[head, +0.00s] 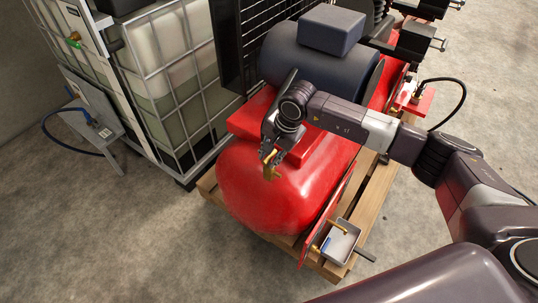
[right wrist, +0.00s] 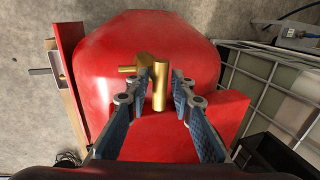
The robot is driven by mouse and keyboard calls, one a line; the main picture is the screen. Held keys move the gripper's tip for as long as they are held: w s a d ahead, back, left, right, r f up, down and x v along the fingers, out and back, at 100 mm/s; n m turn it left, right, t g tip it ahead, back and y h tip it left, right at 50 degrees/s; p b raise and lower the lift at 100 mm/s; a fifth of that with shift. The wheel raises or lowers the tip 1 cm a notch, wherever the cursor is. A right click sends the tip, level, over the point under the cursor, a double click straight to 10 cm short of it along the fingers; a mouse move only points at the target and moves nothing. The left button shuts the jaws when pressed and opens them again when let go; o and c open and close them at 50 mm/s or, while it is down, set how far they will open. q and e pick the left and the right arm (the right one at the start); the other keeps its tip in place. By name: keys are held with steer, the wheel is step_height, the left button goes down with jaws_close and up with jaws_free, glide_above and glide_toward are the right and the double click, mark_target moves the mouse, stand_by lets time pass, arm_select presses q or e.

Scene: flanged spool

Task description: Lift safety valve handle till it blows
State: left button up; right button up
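The brass safety valve (head: 269,172) stands on the rounded end of the red tank (head: 262,205). In the right wrist view the valve (right wrist: 160,88) shows as an upright brass cylinder with a side arm (right wrist: 131,69) pointing left. My right gripper (head: 269,153) is over the valve from above. In the right wrist view its fingers (right wrist: 161,80) are apart, one on each side of the cylinder. A narrow gap shows at the right finger; contact at the left finger cannot be told. A separate handle cannot be made out. My left gripper is not in view.
A dark motor housing (head: 318,60) sits on the tank behind my gripper. A caged white liquid container (head: 170,75) stands close on the left. The tank rests on a wooden pallet (head: 325,262), with a small grey box (head: 342,243) at its right corner. Bare concrete lies in front.

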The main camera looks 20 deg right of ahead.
jaws_close()
steer(key=shift+w+r+p, duration=0.1)
steer(key=shift+r+p, duration=0.2)
steer(key=shift+r, duration=0.7)
stand_by(1.4)
steer(key=shift+f+b, duration=0.9)
steer(key=shift+b, duration=0.1)
stand_by(0.4)
steer(key=o, duration=0.7)
jaws_free()
steer(key=shift+r+p, duration=1.35)
steer(key=shift+r, duration=2.1)
